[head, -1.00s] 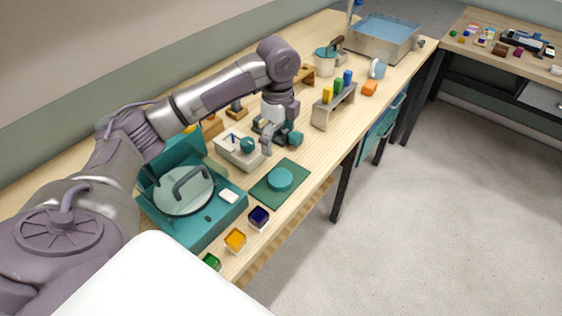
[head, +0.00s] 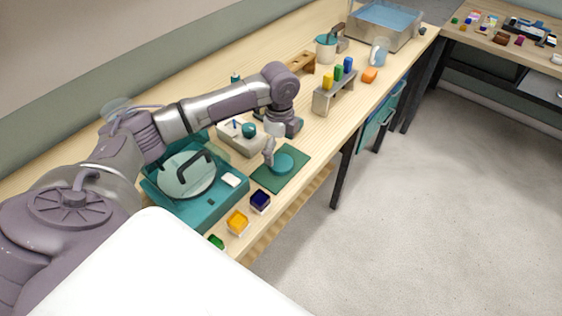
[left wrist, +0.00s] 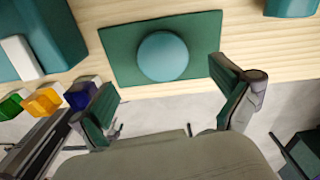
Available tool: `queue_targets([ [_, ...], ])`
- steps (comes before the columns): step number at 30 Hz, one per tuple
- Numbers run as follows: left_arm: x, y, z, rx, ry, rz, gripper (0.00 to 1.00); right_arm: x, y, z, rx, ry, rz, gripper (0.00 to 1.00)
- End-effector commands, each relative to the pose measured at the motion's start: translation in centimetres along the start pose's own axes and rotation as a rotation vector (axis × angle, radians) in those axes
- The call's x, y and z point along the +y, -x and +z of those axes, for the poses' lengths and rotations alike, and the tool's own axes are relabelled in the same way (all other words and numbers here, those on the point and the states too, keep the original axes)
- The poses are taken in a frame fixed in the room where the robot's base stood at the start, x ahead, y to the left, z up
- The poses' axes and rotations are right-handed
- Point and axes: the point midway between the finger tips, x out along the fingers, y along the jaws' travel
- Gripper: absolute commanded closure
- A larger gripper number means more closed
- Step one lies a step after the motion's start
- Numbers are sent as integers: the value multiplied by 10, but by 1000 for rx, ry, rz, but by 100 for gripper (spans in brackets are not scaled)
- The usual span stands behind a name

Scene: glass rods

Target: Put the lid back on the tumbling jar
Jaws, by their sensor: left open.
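A flat, round teal lid (head: 282,164) lies on a dark green mat (head: 262,181) near the front edge of the bench. The lid also shows whole in the left wrist view (left wrist: 163,57), on the mat (left wrist: 122,62). My left gripper (head: 271,154) is over the mat beside the lid in the head view, and its arm hides part of the bench behind. In the left wrist view my left gripper (left wrist: 170,95) has its fingers wide apart with nothing between them. A teal body (left wrist: 290,6) is cut off at the top right there; I cannot tell whether it is the jar.
A teal machine (head: 199,214) with a round clear cover stands left of the mat. Small green, orange (head: 237,222) and dark blue (head: 260,201) pots line the front edge. A pale tray (head: 240,146) is behind the mat. A rack (head: 325,100) with coloured blocks stands farther right.

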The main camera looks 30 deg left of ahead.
Motion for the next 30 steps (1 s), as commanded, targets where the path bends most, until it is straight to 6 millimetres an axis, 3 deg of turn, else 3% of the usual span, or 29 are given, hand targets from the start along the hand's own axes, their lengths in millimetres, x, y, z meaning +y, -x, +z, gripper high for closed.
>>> queue_targets([
  [10,0,-4,-1,0,-1,2,0,4,4,16,-25,3,4,38],
  [21,-3,-50,-3,-1,0,-1,0,8,16,13,-23,6,9,38],
  [30,-3,-52,-3,-1,-1,-2,0,8,15,11,-19,6,9,38],
])
